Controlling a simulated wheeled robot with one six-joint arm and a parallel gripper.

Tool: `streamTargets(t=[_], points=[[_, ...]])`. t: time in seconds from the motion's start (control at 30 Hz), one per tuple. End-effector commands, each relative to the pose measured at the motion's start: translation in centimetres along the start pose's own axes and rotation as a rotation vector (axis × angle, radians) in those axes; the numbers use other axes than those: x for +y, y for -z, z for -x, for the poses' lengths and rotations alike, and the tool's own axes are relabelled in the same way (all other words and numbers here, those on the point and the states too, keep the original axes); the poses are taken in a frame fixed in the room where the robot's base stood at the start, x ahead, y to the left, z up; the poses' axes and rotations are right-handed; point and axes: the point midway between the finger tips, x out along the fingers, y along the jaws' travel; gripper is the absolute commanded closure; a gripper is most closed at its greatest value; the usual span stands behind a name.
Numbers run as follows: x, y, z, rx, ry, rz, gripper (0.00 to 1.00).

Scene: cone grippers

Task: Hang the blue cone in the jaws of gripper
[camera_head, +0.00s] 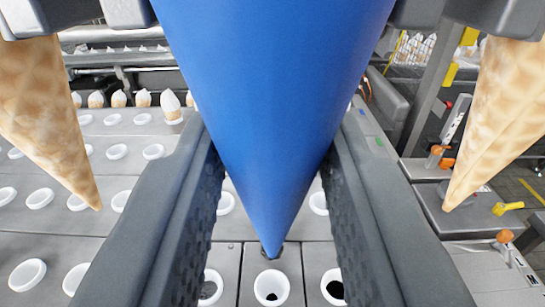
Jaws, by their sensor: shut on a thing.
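The blue cone (272,90) fills the upper middle of the view, point down, its top cut off by the upper edge. My gripper (272,150) has its two dark grey padded fingers on either side of the cone and is shut on it. The cone's tip hangs below the fingers, over the tray. Dark grey jaw parts at the top left (70,15) and top right (495,15) flank the blue cone. The jaws directly above the blue cone are out of view, so I cannot tell whether they touch it.
A waffle cone (50,115) hangs at left, another (500,115) at right, both close to my fingers. Below lies a grey tray (120,240) with rows of white-rimmed holes. Several topped cones (143,98) stand farther back. Machinery with orange levers (505,236) is at right.

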Motion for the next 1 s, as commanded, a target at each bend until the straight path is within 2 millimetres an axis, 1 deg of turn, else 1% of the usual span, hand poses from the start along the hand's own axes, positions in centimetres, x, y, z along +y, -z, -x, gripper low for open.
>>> streamTargets(t=[1.0], points=[[0.0,0.1,-2.9,0.001,0.000,0.000,0.88]])
